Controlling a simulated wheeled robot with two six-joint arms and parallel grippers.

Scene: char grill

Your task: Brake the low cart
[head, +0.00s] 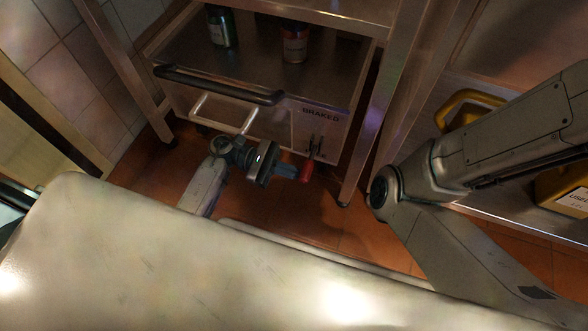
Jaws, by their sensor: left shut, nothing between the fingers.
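The low cart (265,120) stands under a metal table, with a dark handle bar across its front and a pale lower rail. A label reading "BRAKED" (321,115) is on its front panel at the right.
A green bottle (222,27) and a brown jar (295,43) stand on the cart's top. Metal table legs (372,125) flank the cart. Yellow jugs (566,190) sit on a shelf at right. Tiled floor (265,205) lies open in front.

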